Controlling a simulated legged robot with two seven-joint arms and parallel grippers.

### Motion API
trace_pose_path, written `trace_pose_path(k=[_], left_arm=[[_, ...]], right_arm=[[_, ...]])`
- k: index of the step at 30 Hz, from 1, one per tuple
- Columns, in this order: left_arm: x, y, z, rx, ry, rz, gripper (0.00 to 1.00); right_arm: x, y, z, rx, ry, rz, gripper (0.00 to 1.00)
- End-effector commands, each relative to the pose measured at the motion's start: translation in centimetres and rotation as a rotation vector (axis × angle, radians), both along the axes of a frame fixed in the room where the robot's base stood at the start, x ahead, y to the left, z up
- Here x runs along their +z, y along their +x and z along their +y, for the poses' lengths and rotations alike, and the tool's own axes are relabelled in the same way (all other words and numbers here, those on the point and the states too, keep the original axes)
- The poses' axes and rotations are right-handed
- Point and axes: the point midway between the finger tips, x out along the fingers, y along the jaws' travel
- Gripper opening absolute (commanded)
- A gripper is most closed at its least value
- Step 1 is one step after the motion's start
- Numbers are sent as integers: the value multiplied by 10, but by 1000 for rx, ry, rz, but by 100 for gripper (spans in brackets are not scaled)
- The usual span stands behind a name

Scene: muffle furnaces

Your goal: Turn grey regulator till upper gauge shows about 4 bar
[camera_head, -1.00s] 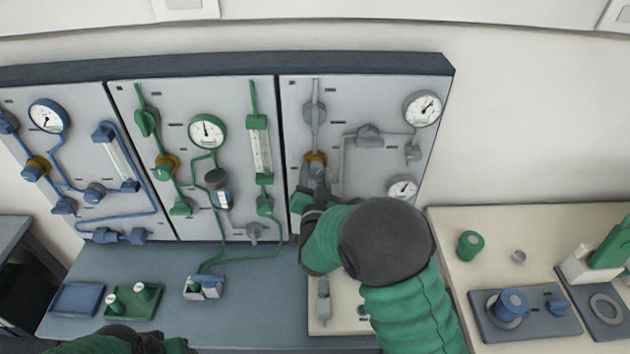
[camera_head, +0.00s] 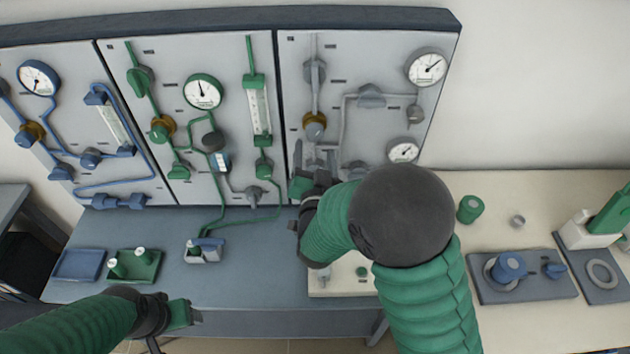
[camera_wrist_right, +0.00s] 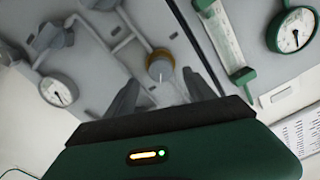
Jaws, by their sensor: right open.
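The grey regulator (camera_head: 314,127), a grey knob with a brass ring, is on the right-hand panel. The upper gauge (camera_head: 426,67) is at that panel's top right; its needle points up and right, its numbers too small to read. My right gripper (camera_head: 318,160) is open and empty, just below the regulator. In the right wrist view, the regulator (camera_wrist_right: 160,66) appears beyond and between the spread fingers (camera_wrist_right: 162,92), apparently without contact. My left gripper (camera_head: 185,315) is low at the left, away from the panels; its jaw opening is unclear.
A lower gauge (camera_head: 403,150) sits close to my right forearm. Grey pipes and a grey valve (camera_head: 371,96) are right of the regulator.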

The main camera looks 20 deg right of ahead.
Motion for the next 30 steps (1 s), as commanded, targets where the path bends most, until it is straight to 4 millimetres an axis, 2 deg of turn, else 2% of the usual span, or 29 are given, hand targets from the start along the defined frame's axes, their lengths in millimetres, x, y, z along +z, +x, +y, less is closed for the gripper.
trace_pose_path(k=[3,8,9,12,16,30], left_arm=[[-9,0,0,0,0,0,63],[-15,0,0,0,0,0,63],[1,0,0,0,0,1,63],[26,1,0,0,0,-1,63],[41,1,0,0,0,-1,63],[44,0,0,0,0,0,63]], right_arm=[[-2,-32,11,4,1,-1,63],[-3,-70,22,4,-1,1,63],[6,-74,23,2,-2,6,63],[7,-82,25,-1,-3,11,63],[4,-91,28,0,-3,8,63],[-1,-97,29,0,-1,1,63]])
